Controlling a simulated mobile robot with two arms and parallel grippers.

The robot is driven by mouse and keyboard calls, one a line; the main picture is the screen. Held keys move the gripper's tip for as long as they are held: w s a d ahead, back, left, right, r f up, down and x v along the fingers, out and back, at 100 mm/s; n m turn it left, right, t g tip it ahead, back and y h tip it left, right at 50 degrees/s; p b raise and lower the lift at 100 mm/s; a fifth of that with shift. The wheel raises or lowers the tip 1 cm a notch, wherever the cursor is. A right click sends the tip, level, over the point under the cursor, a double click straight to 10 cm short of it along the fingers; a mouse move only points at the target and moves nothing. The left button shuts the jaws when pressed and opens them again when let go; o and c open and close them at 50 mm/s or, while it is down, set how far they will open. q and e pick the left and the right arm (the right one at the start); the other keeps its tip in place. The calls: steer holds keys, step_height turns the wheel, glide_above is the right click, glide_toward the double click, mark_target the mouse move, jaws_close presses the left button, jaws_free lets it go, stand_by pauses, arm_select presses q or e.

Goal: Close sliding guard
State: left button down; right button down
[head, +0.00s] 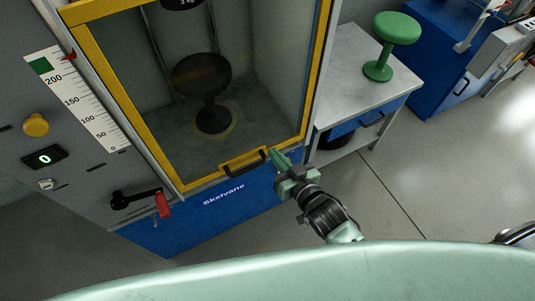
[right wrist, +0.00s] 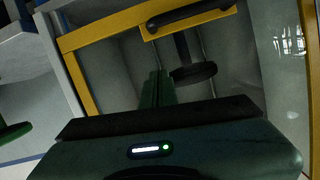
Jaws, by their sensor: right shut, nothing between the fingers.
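The sliding guard is a clear panel in a yellow frame (head: 312,85) across the front of the test machine. Its black handle (head: 243,163) is on the lower yellow bar, just above the blue Skelvane panel (head: 224,196). In the right wrist view, the handle (right wrist: 187,15) and yellow frame (right wrist: 105,30) show at the top. My right gripper (head: 277,157) is shut and empty, just right of the handle, apart from it. Its closed fingers (right wrist: 157,88) show in the wrist view. My left gripper is not in view.
A dark stool (head: 203,78) stands inside the chamber. The left panel has a scale (head: 78,98), a yellow knob (head: 36,125) and a red-handled lever (head: 162,204). A grey bench (head: 345,75) with a green stool (head: 390,45) stands right.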

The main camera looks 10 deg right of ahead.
steer(key=x, duration=0.4)
steer(key=f, duration=0.2)
steer(key=shift+w+a+f, duration=0.1)
steer(key=shift+a+f, duration=0.15)
steer(key=shift+f, duration=0.05)
steer(key=shift+a+f, duration=0.1)
steer(key=shift+f, duration=0.65)
